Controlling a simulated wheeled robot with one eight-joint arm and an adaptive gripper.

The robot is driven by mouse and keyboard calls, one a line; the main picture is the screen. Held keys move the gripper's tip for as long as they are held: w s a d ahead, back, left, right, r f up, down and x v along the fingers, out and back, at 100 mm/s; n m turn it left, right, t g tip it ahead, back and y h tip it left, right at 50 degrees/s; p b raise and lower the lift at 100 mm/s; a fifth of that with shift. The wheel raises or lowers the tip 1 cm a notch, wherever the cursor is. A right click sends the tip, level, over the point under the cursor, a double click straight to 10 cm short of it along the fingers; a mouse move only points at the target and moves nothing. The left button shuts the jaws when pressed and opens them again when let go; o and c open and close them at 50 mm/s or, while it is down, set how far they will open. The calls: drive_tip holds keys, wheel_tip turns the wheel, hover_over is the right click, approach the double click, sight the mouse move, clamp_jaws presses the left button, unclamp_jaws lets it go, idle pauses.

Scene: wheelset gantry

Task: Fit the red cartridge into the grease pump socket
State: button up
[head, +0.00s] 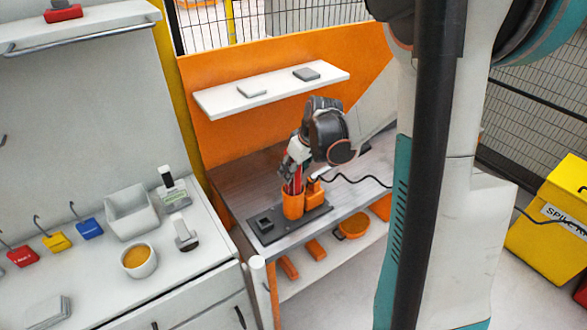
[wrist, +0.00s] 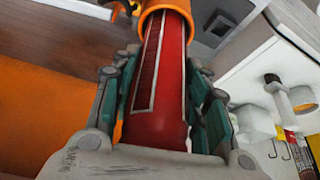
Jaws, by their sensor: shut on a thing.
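The red cartridge (head: 293,187) stands roughly upright with its lower end at the mouth of the orange socket (head: 293,206) of the grease pump on the workbench. In the wrist view the cartridge (wrist: 155,95) runs between the fingers, and its far end passes inside the orange rim (wrist: 165,7). How deep it sits cannot be told. My gripper (head: 294,174) is above the socket and shut on the cartridge; the fingers also show along both sides in the wrist view (wrist: 160,72).
The pump's dark base plate (head: 284,230) carries a small square black holder (head: 264,224). A white shelf (head: 270,90) juts from the orange panel above. A left counter (head: 190,265) holds a bin (head: 131,213) and a cup (head: 139,260). A black cable (head: 360,181) crosses the bench.

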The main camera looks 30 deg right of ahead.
drive_tip(key=shift+f, duration=0.2)
drive_tip(key=o, duration=1.3)
drive_tip(key=shift+c, duration=0.2)
drive_tip(key=shift+r, duration=0.15)
drive_tip(key=p+v, duration=0.3)
drive_tip(key=v, duration=1)
drive_tip(key=shift+w, duration=0.2)
